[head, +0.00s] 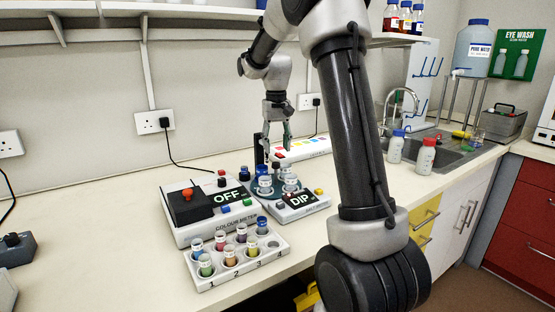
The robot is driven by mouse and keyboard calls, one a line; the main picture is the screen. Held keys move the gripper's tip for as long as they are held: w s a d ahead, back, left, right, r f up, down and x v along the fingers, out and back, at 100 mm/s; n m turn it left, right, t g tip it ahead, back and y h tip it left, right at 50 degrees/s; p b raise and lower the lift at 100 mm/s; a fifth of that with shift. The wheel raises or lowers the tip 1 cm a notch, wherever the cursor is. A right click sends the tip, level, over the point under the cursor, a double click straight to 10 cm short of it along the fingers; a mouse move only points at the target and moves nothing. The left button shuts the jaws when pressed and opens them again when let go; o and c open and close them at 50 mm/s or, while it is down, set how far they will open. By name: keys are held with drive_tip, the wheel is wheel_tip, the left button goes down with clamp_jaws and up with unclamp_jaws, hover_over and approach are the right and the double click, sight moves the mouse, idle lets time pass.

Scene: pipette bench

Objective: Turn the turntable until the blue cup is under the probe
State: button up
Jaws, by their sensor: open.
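The round blue-grey turntable (254,188) sits on the bench behind the box marked DIP (300,201). Several small cups stand on it. One with blue showing (264,183) is at its front left, and a pale one (291,182) is at its right. At this size I cannot tell for sure which is the blue cup. A dark upright post (258,148) rises behind the turntable; the probe's tip is not clear. My gripper (277,143) points down above the back of the turntable, open and empty. I cannot tell whether it touches anything.
A colour meter (207,229) reading OFF stands left of the turntable. A white rack (236,266) of small coloured vials is in front. A white strip with coloured squares (302,148) lies behind. Bottles (397,146) and the sink are right.

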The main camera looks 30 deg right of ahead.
sight(276, 163)
drive_tip(key=shift+w+r+m, duration=0.15)
drive_tip(key=shift+r, duration=0.35)
drive_tip(key=shift+w+r+m, duration=0.15)
drive_tip(key=shift+r, duration=0.3)
wheel_tip(276, 163, down, 8)
drive_tip(key=shift+s, duration=0.15)
clamp_jaws()
